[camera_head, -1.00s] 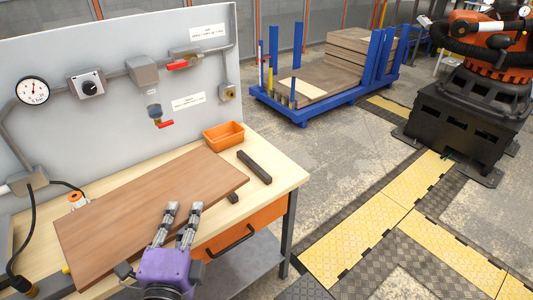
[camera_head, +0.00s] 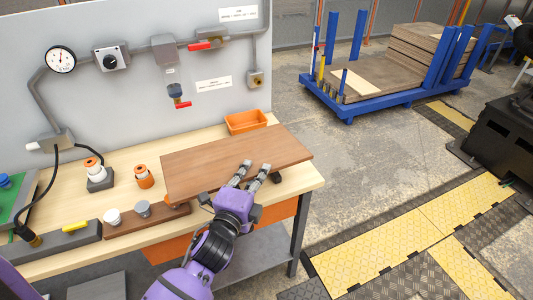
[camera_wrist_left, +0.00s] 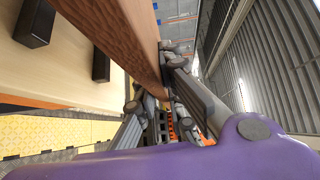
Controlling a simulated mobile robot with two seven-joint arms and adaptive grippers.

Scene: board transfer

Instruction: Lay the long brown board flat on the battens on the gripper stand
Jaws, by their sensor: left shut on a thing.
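The long brown board (camera_head: 235,165) is level or nearly so over the right part of the bench in the head view. My left gripper (camera_head: 257,174) is shut on its front edge, right of the middle. In the left wrist view the gripper (camera_wrist_left: 165,85) has the board (camera_wrist_left: 115,35) between its fingers. A dark batten (camera_head: 277,178) shows under the board's right front edge; the rest is hidden. The wrist view shows two dark battens (camera_wrist_left: 101,62) on the bench top, apart from the board in the picture. Whether the board touches them, I cannot tell. My right gripper is not in view.
An orange bin (camera_head: 247,122) stands behind the board. Left of it are an orange-capped item (camera_head: 143,177), a brown rack (camera_head: 145,222) with cups and a grey block (camera_head: 65,240). A grey panel (camera_head: 120,90) with gauge and valves rises behind the bench (camera_head: 70,193).

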